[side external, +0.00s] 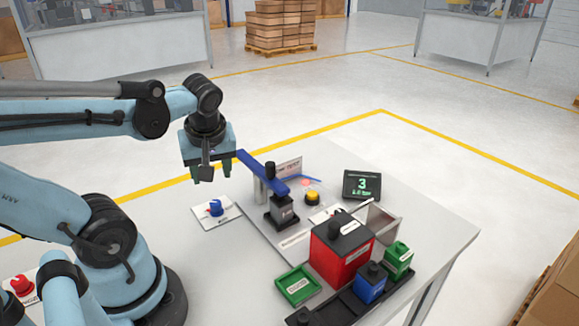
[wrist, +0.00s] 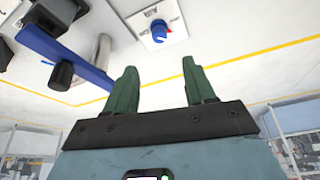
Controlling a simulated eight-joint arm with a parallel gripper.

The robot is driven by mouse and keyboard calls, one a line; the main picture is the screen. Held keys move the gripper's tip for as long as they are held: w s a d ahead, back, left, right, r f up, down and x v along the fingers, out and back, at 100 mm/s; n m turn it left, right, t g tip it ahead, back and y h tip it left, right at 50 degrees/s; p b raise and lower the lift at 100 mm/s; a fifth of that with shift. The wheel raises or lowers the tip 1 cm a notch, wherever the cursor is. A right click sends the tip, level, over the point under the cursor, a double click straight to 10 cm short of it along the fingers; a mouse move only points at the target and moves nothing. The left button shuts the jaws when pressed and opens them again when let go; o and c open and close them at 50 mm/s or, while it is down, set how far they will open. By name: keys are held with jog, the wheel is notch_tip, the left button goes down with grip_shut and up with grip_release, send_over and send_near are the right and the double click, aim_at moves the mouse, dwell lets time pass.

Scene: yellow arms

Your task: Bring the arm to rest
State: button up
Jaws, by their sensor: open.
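My gripper (side external: 208,172) is raised above the left part of the table in the side external view. In the wrist view its two green fingers (wrist: 157,88) stand apart with nothing between them. Below it on the table (side external: 195,245) is a blue knob (side external: 215,207) on a white plate, which also shows at the top of the wrist view (wrist: 159,29). The gripper touches nothing that I can see.
A blue bar (side external: 262,172) on a dark post stands close right of my gripper. Further right are a red box (side external: 340,250), a green block (side external: 398,258), a blue block (side external: 370,283), a green tray (side external: 297,286) and a small display (side external: 362,185). A red knob (side external: 21,285) is at lower left.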

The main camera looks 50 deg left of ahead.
jog(key=w+d+r+m+t+h, duration=0.1)
jog(key=w+d+m+t+h, duration=0.3)
jog(key=d+m, duration=0.8)
jog(key=w+m+t, duration=0.2)
jog(key=w+m, duration=0.1)
jog(key=w, duration=0.1)
jog(key=shift+d, duration=0.15)
